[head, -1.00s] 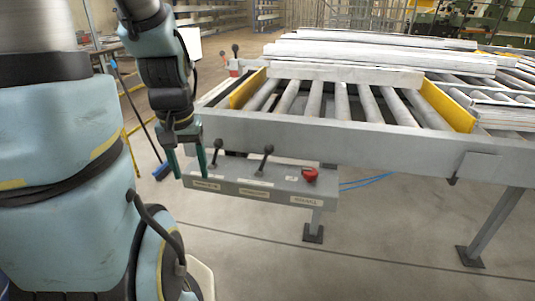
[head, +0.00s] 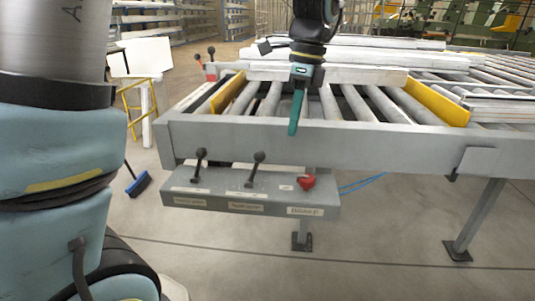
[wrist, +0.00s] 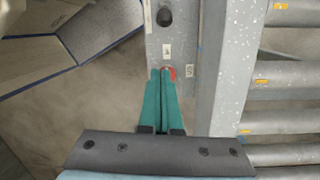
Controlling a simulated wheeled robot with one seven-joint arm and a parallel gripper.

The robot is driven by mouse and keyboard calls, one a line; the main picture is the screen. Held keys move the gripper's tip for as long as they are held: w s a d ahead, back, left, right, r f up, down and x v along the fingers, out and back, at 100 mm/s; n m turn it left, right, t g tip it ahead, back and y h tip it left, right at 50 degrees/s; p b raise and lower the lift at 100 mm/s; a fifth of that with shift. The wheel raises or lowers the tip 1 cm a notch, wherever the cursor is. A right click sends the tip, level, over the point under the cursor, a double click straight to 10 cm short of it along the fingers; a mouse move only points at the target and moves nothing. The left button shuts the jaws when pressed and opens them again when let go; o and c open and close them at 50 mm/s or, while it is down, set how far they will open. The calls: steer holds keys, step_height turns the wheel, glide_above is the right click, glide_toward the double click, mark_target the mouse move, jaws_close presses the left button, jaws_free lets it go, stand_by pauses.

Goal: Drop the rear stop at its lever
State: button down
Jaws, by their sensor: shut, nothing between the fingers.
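A grey control box (head: 232,204) hangs below the front rail of the roller bench. It carries a left lever (head: 198,166) and a middle lever (head: 254,170), both black-knobbed and leaning slightly right, and a red knob (head: 306,182) at the right. The labels are too small to read, so I cannot tell which lever works the rear stop. My gripper (head: 293,132) points down with its teal fingers together and empty. It looks above the right part of the box. In the wrist view, the closed fingertips (wrist: 164,70) overlap a red bit, and a black lever knob (wrist: 165,16) shows beyond.
The grey front rail (head: 400,145) runs just behind the box. Yellow plates (head: 430,102) flank the rollers, with pale profiles (head: 355,75) lying across them. Two more levers (head: 204,62) stand at the back left. The floor before the box is clear.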

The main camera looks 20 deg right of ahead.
mark_target(254, 169)
steer(key=shift+s+d+r, duration=0.1)
steer(key=shift+d, duration=0.1)
steer(key=f, duration=0.3)
steer(key=a+f+p, duration=0.1)
steer(key=f, duration=0.5)
steer(key=shift+a+f, duration=0.25)
steer(key=shift+w+a+r+p, duration=0.3)
steer(key=shift+w+a+p, duration=0.1)
steer(key=shift+a+p, duration=0.15)
steer(key=shift+w+a+r+p, duration=0.3)
steer(key=shift+w+a+p, duration=0.15)
steer(key=shift+a, duration=0.15)
steer(key=shift+w+a, duration=0.25)
steer(key=shift+a, duration=0.05)
steer(key=shift+a+r, duration=0.1)
steer(key=shift+w+a+r, duration=0.1)
steer(key=shift+a+r, duration=0.05)
